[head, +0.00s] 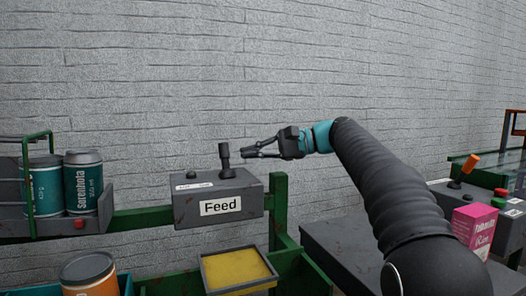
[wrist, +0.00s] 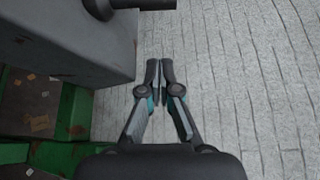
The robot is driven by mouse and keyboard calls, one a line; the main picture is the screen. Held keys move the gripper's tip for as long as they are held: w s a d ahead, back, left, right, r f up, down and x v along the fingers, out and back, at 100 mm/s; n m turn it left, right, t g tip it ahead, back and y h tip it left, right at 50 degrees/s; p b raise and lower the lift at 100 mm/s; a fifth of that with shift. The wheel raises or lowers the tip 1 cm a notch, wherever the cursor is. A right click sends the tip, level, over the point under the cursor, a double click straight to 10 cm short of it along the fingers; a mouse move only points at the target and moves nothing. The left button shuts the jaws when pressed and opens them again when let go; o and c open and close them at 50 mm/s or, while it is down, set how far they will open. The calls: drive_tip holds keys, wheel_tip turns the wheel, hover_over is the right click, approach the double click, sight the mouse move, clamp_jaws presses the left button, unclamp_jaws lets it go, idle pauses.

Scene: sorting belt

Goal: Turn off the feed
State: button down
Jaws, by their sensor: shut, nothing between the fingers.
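The feed box (head: 222,191) is a grey box with a white label reading "Feed" on its front, fixed to a green frame. A dark lever (head: 225,157) stands upright on its top, towards the right. My gripper (head: 246,148) is just right of the lever, close to its upper part, and points left. In the wrist view my gripper (wrist: 160,66) is shut and empty. There the lever's dark end (wrist: 157,4) shows at the top edge, ahead of the fingertips, and the box (wrist: 80,40) fills the upper left. I cannot tell whether the fingers touch the lever.
Two teal cans (head: 83,183) stand in a grey holder at left. An orange can (head: 90,274) and a yellow-filled tray (head: 238,270) are below. At right are a pink carton (head: 475,229) and a panel with an orange-tipped lever (head: 463,170). A grey brick wall (head: 270,60) stands behind.

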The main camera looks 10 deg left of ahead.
sight(234, 169)
drive_tip(key=a, duration=0.1)
drive_tip(key=s+a, duration=0.2)
drive_tip(key=a, duration=0.1)
drive_tip(key=shift+f+b, duration=0.1)
drive_tip(key=shift+b, duration=0.2)
drive_tip(key=shift+s+d+r, duration=0.15)
drive_tip(key=shift+s+r, duration=0.05)
drive_tip(key=shift+s, duration=0.25)
drive_tip(key=shift+s+d+r, duration=0.1)
drive_tip(key=shift+s+r, duration=0.05)
drive_tip(key=shift+s, duration=0.25)
